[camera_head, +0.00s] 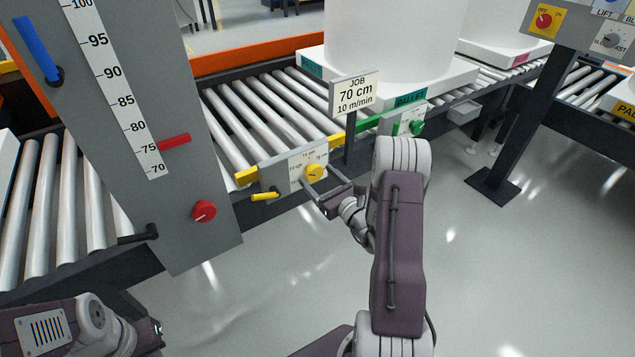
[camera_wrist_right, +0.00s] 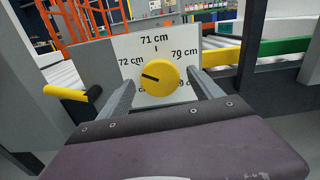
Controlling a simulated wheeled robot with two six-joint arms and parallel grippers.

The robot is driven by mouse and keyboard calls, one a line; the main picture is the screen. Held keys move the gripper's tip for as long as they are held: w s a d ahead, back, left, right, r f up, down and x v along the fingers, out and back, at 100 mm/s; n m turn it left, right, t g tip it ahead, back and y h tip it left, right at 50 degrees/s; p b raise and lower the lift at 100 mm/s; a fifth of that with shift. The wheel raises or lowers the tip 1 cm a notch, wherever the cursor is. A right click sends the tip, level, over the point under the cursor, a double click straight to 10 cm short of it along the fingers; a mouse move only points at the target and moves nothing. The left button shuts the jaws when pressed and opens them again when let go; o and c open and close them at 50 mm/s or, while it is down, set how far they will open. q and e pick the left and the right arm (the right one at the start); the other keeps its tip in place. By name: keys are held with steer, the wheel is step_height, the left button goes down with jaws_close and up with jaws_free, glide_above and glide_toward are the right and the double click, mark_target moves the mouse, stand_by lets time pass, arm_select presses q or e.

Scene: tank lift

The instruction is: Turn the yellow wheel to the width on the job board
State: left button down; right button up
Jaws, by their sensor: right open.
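The yellow wheel (camera_head: 314,172) sits on a pale dial plate (camera_head: 280,176) at the conveyor's side. In the right wrist view the wheel (camera_wrist_right: 159,80) has a black mark pointing left and slightly up, near the "72 cm" label. "71 cm" is at the top and what looks like "70 cm" at the right; lower labels are partly hidden. Only part of my left arm shows, at the lower left.
A yellow lever (camera_head: 265,196) sticks out left of the dial. A grey scale column (camera_head: 150,120) with a red knob (camera_head: 204,211) stands further left. A green knob (camera_head: 417,128) is to the right. The floor in front is clear.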

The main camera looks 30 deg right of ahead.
steer(key=shift+w, duration=0.55)
steer(key=c, duration=1.4)
steer(key=shift+o, duration=0.2)
